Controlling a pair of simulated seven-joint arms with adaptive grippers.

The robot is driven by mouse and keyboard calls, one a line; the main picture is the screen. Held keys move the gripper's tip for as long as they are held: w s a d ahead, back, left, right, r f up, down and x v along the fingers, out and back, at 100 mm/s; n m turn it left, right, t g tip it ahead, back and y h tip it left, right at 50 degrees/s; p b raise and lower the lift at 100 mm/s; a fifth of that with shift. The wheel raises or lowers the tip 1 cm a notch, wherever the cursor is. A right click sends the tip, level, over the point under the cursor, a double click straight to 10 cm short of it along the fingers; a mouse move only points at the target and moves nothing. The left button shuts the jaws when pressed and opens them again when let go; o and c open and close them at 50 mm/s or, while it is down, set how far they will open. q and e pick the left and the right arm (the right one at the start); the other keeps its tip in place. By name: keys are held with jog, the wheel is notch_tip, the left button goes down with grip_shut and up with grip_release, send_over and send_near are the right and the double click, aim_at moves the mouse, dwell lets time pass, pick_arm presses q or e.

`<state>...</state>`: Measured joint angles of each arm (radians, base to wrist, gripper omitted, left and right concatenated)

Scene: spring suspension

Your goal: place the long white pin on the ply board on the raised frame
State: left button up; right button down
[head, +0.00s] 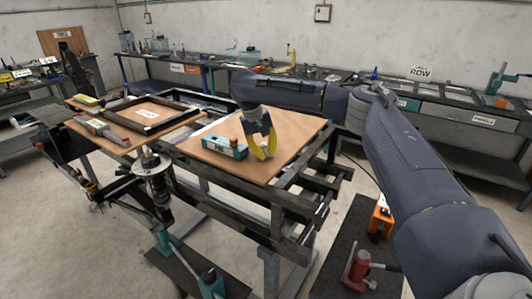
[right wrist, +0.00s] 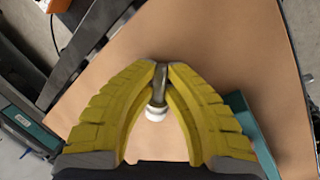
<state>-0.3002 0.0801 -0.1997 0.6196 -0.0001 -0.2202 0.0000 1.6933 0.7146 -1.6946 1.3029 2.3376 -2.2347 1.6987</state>
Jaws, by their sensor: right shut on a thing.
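My right gripper (head: 265,157) reaches down over the right-hand ply board (head: 293,125), which lies on the dark raised frame (head: 288,200). In the right wrist view its yellow fingers (right wrist: 161,68) meet at the tips on a slim metallic pin with a white round end (right wrist: 156,113). I take this as the long white pin; most of it is hidden by the fingers, and I cannot tell whether it touches the board. The bare ply board (right wrist: 225,45) spreads beneath the fingers. My left gripper is not in view.
A teal box (head: 225,147) lies on the board just left of the gripper. A second board (head: 120,135) carries tools and a dark rectangular frame. A spring strut (head: 156,180) stands at the front left. The board's right side is clear.

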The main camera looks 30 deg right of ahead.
jog(key=c, duration=1.8)
grip_release()
jog(key=v, duration=1.2)
jog(key=shift+r, duration=0.1)
